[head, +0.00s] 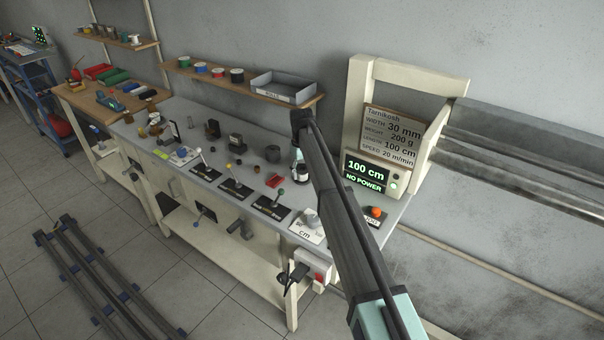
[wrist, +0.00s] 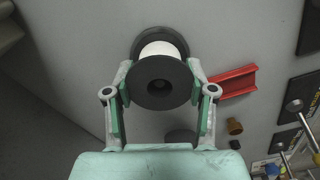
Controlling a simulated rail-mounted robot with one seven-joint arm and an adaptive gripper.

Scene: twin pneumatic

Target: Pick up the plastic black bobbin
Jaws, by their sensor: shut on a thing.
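The bobbin (wrist: 160,80) has black round flanges and a white middle, and it sits between the fingers in the wrist view. My gripper (wrist: 160,75) is shut on it, with one green-padded finger on each side. In the head view my gripper (head: 298,160) is over the right part of the grey workbench, and the bobbin shows only small and partly hidden below it. I cannot tell whether the bobbin touches the bench top or is just above it.
A red channel piece (wrist: 233,82) lies right of the bobbin; a small brown cylinder (wrist: 234,126) is near it. Levers on black plates (head: 236,188) line the bench front. A shelf with a grey tray (head: 283,88) hangs behind. The display unit (head: 376,175) stands right.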

